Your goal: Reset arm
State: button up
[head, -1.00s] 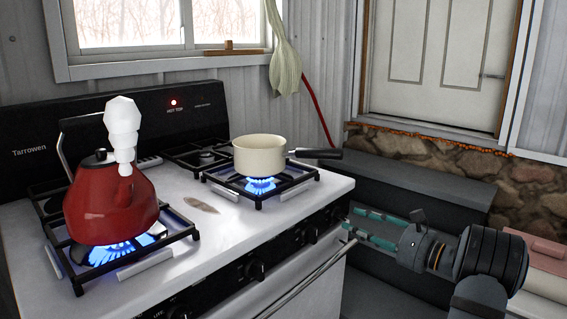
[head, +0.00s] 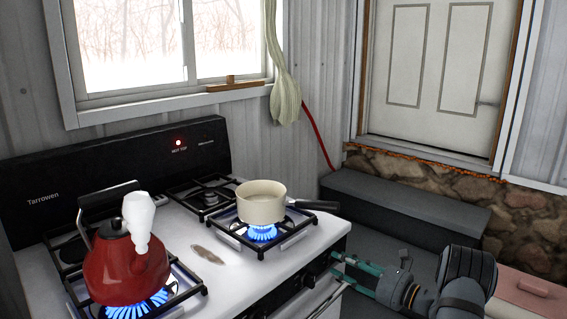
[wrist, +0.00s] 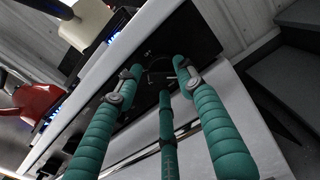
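My gripper (head: 345,269) is at the lower right of the head view, beside the front of the stove (head: 205,253). Its teal fingers point left toward the stove front. In the wrist view, the fingers of my gripper (wrist: 158,75) are spread apart with nothing between them, and the black knob panel and white oven front lie beyond. A red kettle (head: 122,268) with white steam at its spout sits on a lit front burner. A cream saucepan (head: 262,203) with a dark handle sits on another lit burner.
A dark grey step (head: 400,205) runs along the stone wall (head: 500,205) below the white door (head: 435,75). A pink-lidded box (head: 535,292) is at the lower right. A pale cloth (head: 284,95) hangs by the window. Grey floor shows between stove and step.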

jog(key=shift+r+m+p, duration=0.1)
jog(key=shift+m+p, duration=0.75)
jog(key=shift+m, duration=0.55)
